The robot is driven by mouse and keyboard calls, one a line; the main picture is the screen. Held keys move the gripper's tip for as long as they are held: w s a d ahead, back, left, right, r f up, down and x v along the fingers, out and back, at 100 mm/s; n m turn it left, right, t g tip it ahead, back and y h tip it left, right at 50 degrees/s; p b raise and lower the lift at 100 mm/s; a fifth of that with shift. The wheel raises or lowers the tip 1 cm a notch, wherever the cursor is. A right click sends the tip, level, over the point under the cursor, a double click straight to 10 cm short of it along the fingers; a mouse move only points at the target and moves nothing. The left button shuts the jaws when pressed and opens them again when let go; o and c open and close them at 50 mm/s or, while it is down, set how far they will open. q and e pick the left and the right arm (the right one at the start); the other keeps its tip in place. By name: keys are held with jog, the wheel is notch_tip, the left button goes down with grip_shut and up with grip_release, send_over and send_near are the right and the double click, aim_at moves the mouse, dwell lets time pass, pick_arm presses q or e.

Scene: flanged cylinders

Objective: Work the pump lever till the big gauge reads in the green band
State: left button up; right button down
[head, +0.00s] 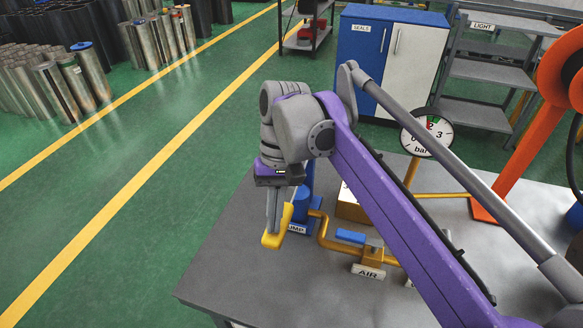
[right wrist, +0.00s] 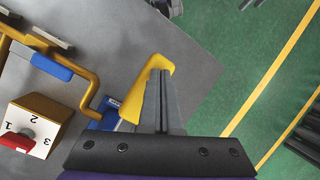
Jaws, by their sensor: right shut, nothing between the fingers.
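The pump (head: 301,205) is a blue unit with a partly hidden label on the table's near-left part. Its yellow lever (head: 278,236) sticks out to the left and also shows in the right wrist view (right wrist: 134,102). My right gripper (head: 272,226) is shut and empty, pointing down at the lever. In the right wrist view its fingertips (right wrist: 160,74) overlap the lever's end; I cannot tell whether they touch it. The big round gauge (head: 418,140) is marked in bar, with a green band near the 2. Its needle is too small to read. My left gripper is out of view.
A blue-handled valve (head: 350,237) labelled AIR sits on yellow piping right of the pump. A box with a red knob (right wrist: 16,137) stands nearby. My right arm hides part of the grey table (head: 235,270). An orange stand (head: 520,150) is at the right.

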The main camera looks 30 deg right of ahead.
jog(key=shift+r, duration=0.1)
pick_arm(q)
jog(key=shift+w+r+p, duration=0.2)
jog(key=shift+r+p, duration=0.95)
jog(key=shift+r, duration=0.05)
pick_arm(e)
jog(key=shift+v, duration=1.35)
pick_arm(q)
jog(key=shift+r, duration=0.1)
pick_arm(e)
jog(key=shift+s+a+r, duration=0.2)
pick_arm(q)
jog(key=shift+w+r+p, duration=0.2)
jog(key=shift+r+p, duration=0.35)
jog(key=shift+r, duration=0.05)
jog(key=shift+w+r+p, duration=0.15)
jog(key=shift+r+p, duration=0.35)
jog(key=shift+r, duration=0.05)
pick_arm(e)
jog(key=shift+v, duration=1.35)
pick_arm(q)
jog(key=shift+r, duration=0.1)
pick_arm(e)
jog(key=shift+a+r, duration=0.1)
jog(key=shift+r, duration=0.05)
